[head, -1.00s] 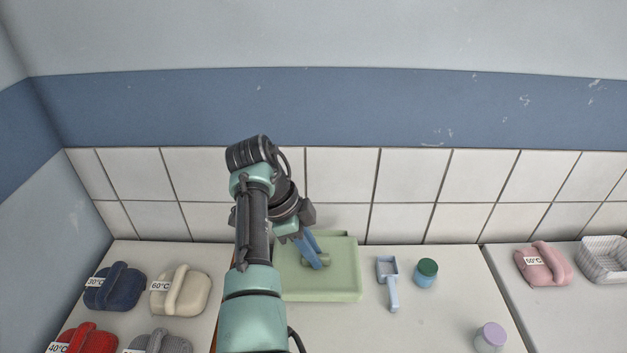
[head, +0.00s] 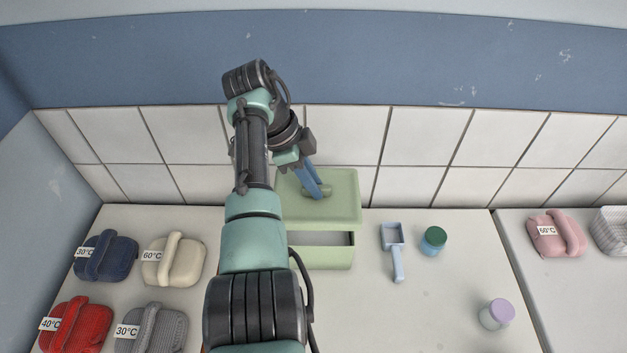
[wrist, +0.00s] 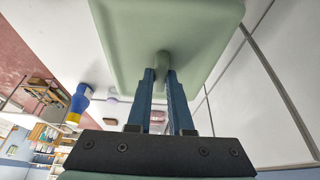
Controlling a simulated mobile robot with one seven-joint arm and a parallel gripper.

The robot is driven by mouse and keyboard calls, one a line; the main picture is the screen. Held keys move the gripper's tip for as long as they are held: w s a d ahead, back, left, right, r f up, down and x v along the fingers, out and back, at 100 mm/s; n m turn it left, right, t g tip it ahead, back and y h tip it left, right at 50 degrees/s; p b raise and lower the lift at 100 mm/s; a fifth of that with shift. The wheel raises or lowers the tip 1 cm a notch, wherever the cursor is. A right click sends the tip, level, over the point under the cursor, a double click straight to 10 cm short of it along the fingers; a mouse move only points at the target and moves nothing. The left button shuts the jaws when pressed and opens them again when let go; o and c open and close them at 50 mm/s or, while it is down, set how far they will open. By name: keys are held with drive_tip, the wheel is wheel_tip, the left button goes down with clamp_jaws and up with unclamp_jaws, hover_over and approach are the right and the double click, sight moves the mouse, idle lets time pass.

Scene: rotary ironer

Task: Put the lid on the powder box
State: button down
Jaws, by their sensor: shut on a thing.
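The pale green lid (head: 342,212) is a flat rounded slab with a small knob on top. My gripper (head: 321,192) has blue fingers and is shut on this knob. In the wrist view the lid (wrist: 205,45) fills the top, with the knob between the fingertips (wrist: 161,72). The pale green powder box (head: 325,259) stands on the counter below the lid. The lid is apart from the box and appears above and behind its front edge. A dark strip of the box's inside shows between them. The rest of the opening is hidden by the lid and my arm.
Labelled cloth bundles, including a red one (head: 75,325), lie at left. The tiled wall (head: 340,135) is close behind. The front right counter is mostly clear.

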drive_tip(key=shift+f+b, duration=2.25)
drive_tip(key=shift+f, duration=0.8)
drive_tip(key=shift+f+b, duration=0.95)
drive_tip(key=shift+f, duration=0.05)
idle(0.8)
drive_tip(key=shift+c, duration=1.3)
unclamp_jaws()
drive_tip(key=shift+r+p, duration=2.6)
drive_tip(key=shift+r, duration=0.95)
clamp_jaws()
